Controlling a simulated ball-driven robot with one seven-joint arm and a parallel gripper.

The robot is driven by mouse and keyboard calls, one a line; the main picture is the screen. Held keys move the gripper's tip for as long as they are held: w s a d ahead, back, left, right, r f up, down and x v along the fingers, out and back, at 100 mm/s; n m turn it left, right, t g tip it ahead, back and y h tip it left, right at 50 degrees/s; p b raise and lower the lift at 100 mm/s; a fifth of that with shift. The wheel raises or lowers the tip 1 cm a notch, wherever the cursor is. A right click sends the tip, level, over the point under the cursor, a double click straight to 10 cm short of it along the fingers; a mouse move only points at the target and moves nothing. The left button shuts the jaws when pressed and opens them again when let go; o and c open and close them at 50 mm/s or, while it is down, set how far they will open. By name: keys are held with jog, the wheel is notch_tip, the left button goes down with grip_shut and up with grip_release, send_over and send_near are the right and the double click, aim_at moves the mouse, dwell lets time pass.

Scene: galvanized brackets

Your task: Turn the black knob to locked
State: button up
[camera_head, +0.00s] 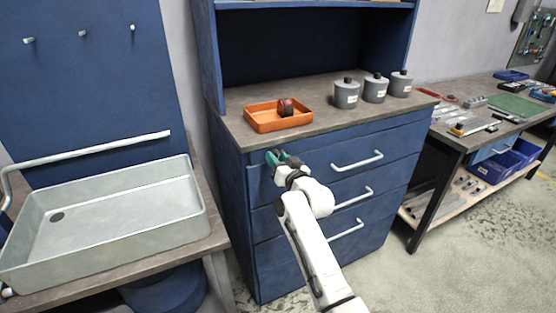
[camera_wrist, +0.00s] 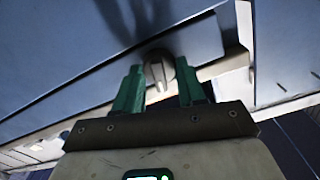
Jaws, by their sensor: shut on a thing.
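The knob (camera_wrist: 158,68) is on the blue front of the cabinet, near the top edge. In the wrist view it shows as a dark round disc with a paler raised grip bar. My gripper (camera_wrist: 159,80) has its two green fingers on either side of the knob, shut on it. In the head view my gripper (camera_head: 276,158) reaches the upper left of the cabinet (camera_head: 262,225), at the top drawer's left end. There the knob is hidden behind my gripper. I cannot read any lock marking.
White bar handles (camera_head: 357,161) stick out from the drawers right of my gripper. An orange tray (camera_head: 262,124) with a red and black item (camera_head: 285,107) and several grey canisters (camera_head: 346,94) stand on the worktop above. A grey sink (camera_head: 110,215) is at the left.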

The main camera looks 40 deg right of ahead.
jog(key=m, duration=0.3)
jog(key=shift+m, duration=0.4)
jog(key=m+p, duration=0.1)
jog(key=m, duration=0.2)
jog(key=shift+m, duration=0.3)
jog(key=shift+s+d+f+m+p, duration=0.1)
jog(key=shift+m+p, duration=0.65)
jog(key=shift+m, duration=1.15)
jog(key=shift+d+f+m+p, duration=0.1)
jog(key=shift+m+p, duration=0.6)
jog(key=shift+m, duration=1.2)
jog(key=o, duration=1)
jog(key=shift+o, duration=0.2)
jog(key=p+v, duration=0.1)
jog(key=v, duration=0.9)
jog(key=shift+s+a, duration=0.15)
jog(key=shift+s, duration=0.2)
